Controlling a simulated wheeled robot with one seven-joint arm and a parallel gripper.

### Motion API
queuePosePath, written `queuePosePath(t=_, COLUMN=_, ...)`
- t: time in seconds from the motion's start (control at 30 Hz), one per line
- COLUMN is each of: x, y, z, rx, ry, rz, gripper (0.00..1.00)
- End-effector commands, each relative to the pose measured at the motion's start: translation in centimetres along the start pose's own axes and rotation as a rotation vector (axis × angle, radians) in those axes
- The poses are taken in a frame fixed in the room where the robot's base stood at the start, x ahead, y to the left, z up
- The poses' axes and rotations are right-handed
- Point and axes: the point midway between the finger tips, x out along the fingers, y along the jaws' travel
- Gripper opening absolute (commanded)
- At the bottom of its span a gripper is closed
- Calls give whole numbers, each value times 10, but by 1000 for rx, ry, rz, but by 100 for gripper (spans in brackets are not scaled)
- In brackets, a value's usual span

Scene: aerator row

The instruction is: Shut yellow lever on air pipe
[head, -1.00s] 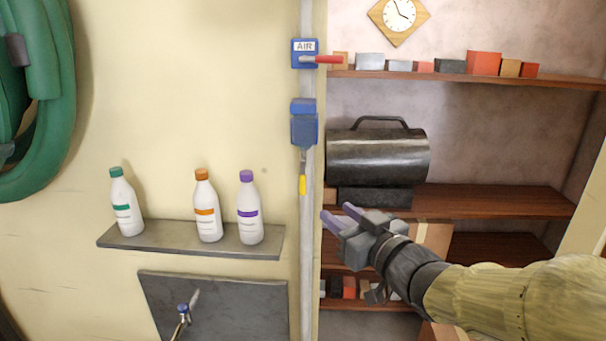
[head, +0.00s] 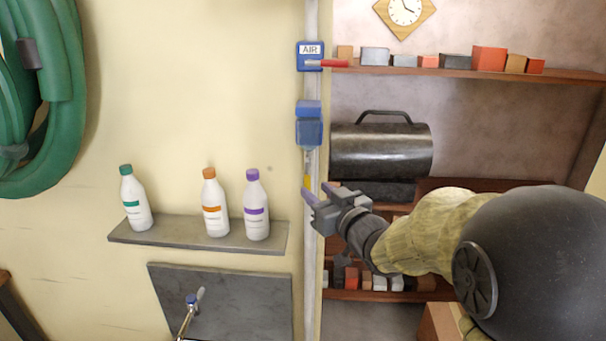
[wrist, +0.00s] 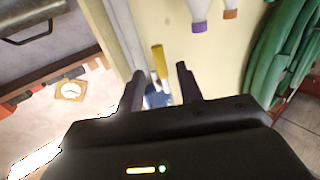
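The yellow lever (head: 307,182) hangs down along the pale air pipe (head: 311,270), below a blue valve body (head: 309,128). In the head view its lower part is close to my fingertips. My gripper (head: 318,191) is open, reaching in from the right, just beside the lever's lower end. In the wrist view the yellow lever (wrist: 159,62) shows in the gap between the two spread fingers (wrist: 158,72). I cannot tell whether either finger touches it. A blue box labelled AIR (head: 311,52) with a red lever (head: 328,63) pointing right sits higher on the pipe.
A small shelf (head: 200,236) with three bottles is left of the pipe. A green hose (head: 60,130) hangs at far left. Right of the pipe, shelves hold a dark metal canister (head: 380,150) and small boxes. A dark panel with a tap (head: 191,302) is below.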

Motion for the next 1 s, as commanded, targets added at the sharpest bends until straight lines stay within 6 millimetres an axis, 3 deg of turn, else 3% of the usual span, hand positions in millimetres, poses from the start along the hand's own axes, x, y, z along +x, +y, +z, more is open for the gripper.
queuePosePath(t=0.4, x=57, y=6, z=-2, rx=-1, ry=-1, rz=9, gripper=36)
queuePosePath(t=0.87, x=71, y=1, z=0, rx=-1, ry=1, rz=1, gripper=36)
queuePosePath(t=1.0, x=71, y=0, z=0, rx=-1, ry=0, rz=0, gripper=9)
